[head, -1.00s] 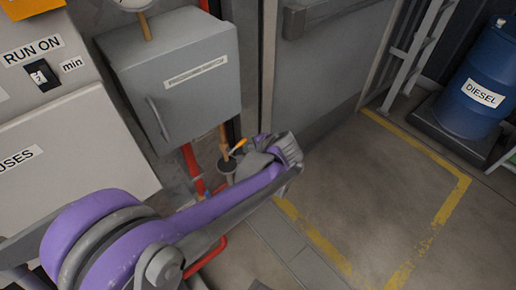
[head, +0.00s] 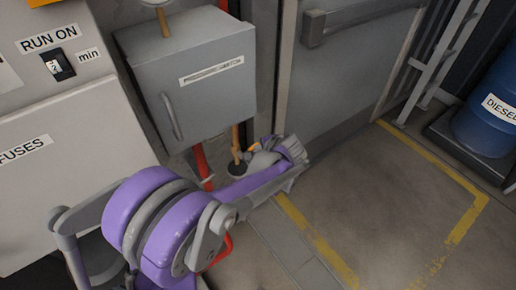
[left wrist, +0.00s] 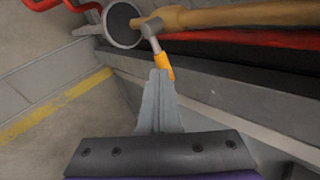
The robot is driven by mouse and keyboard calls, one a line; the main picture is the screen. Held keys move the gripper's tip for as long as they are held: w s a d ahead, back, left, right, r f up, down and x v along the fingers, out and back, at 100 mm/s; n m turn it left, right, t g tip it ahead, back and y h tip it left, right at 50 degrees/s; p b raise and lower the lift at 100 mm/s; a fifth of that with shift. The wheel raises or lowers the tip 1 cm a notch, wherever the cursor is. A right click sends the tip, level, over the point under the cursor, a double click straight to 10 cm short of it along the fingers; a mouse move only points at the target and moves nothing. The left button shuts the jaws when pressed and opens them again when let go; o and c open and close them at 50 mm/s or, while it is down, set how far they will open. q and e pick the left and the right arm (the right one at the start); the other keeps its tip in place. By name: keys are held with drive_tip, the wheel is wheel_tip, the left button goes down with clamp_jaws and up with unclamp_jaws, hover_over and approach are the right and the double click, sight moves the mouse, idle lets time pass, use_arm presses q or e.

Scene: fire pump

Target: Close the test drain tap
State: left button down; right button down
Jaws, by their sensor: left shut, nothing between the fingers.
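The test drain tap is on a brass pipe (head: 235,140) under the grey box. In the left wrist view its lever (left wrist: 165,66) has an orange grip and stands crosswise to the pipe. A round dark drain cup (left wrist: 122,25) is at the pipe's end. In the head view only a bit of orange shows, and the gripper hides much of the tap. My left gripper (head: 260,151) is shut and empty beside the lever. In the wrist view its fingertips (left wrist: 159,74) overlap the orange grip's end; whether they touch it I cannot tell. My right gripper is not in view.
A grey wall box (head: 190,85) is above the tap. A red pipe (head: 202,165) runs close on the left, also red in the wrist view (left wrist: 250,39). A grey door (head: 350,70) is behind. Floor inside the yellow lines (head: 450,175) is clear; a blue diesel drum (head: 490,125) is at right.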

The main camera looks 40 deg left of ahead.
use_arm(q)
drive_tip(key=shift+w+f, duration=0.25)
drive_tip(key=shift+f, duration=0.15)
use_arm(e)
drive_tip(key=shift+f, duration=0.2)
use_arm(q)
drive_tip(key=shift+r, duration=0.1)
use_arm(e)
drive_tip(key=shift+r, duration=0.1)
